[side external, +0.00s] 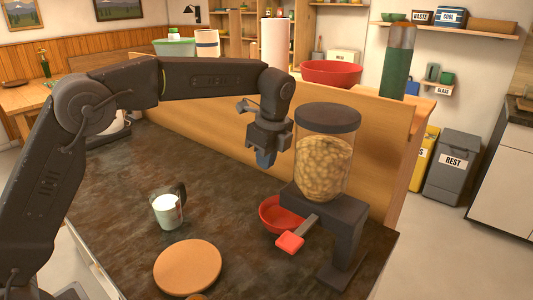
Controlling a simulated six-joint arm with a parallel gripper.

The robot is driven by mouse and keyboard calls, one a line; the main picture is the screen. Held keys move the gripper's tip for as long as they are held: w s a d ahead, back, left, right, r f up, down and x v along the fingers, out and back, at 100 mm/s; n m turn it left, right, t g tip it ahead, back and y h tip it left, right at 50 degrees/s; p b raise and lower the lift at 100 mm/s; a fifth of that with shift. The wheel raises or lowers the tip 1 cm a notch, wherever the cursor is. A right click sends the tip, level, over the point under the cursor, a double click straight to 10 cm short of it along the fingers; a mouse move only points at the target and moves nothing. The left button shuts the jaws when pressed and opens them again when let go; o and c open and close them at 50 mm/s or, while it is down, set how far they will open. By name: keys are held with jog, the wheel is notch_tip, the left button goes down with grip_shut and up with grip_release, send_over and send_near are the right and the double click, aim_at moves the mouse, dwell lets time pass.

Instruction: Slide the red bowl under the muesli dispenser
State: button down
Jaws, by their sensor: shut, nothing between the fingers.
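The muesli dispenser (325,160) is a clear jar of muesli with a dark lid, on a dark stand near the right end of the counter. A small red bowl (272,216) stands on the counter at the stand's left side. Its right part is hidden by the dispenser's top plate and by a grey lever with a red end (290,242). I cannot tell exactly how far under the outlet the bowl sits.
A glass mug of milk (166,210) and a round wooden board (187,267) stand on the dark counter (110,200). A wooden ledge behind carries a larger red bowl (331,74), a white roll (274,42) and a tall green-grey container (396,65). The counter between mug and ledge is clear.

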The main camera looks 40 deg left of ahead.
aim_at(263, 214)
jog(key=shift+d+r, duration=0.15)
jog(key=shift+r, duration=0.6)
jog(key=c, duration=1.8)
grip_release()
jog(key=shift+o, duration=0.7)
jog(key=o, duration=0.3)
jog(key=shift+s+f+m+h, duration=0.4)
jog(key=shift+f+m, duration=0.1)
jog(key=shift+m, duration=0.2)
jog(key=o, duration=0.5)
jog(key=s+f+m+t+h, duration=0.1)
jog(key=m, duration=0.1)
jog(key=s+a+f+m+h, duration=0.1)
jog(key=f+m, duration=0.1)
jog(key=shift+s+t, duration=0.3)
jog(key=shift+t, duration=0.1)
jog(key=shift+s+a+f+m+t+h, duration=0.25)
jog(key=shift+s+f+m+t+h, duration=0.35)
jog(key=shift+m, duration=0.4)
jog(key=shift+f, duration=0.1)
jog(key=x, duration=1.3)
jog(key=shift+d+f, duration=0.1)
jog(key=shift+f, duration=0.25)
